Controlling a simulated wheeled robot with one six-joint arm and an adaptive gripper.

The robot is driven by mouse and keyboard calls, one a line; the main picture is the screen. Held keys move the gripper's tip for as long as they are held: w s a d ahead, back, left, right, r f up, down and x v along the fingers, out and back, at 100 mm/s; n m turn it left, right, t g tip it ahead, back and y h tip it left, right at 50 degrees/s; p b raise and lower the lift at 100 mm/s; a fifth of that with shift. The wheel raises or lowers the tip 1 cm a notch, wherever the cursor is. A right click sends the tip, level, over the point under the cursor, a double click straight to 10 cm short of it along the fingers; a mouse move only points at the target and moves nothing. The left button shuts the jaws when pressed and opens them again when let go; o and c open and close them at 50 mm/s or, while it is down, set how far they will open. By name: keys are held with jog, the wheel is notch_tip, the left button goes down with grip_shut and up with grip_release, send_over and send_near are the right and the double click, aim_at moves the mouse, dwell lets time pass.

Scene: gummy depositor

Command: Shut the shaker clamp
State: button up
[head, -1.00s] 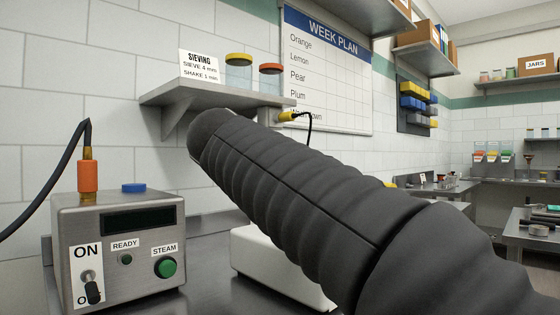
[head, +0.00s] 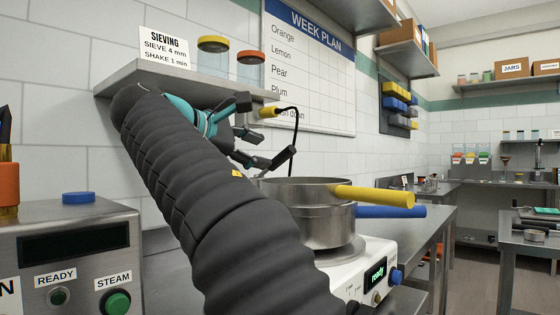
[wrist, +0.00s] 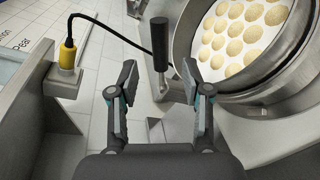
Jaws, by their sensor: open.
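The clamp's black-gripped lever (wrist: 160,58) shows in the wrist view beside the round metal pan, on a metal stem. My gripper (wrist: 159,80) is open, with one finger on each side of the lever in that picture. I cannot tell whether a finger touches it. In the head view my gripper (head: 268,135) is left of and above the stacked pans (head: 305,195), which sit on the white shaker (head: 365,275). The pans have a yellow handle and a blue handle.
A shelf (head: 180,82) with jars is close above my gripper. A steel box (head: 75,245) with a green STEAM button stands at left.

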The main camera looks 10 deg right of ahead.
aim_at(278, 157)
jog(key=x, duration=0.7)
jog(key=shift+w+d+f+b, duration=0.1)
jog(key=shift+w+d+b, duration=0.05)
jog(key=shift+d+b, duration=0.15)
grip_shut()
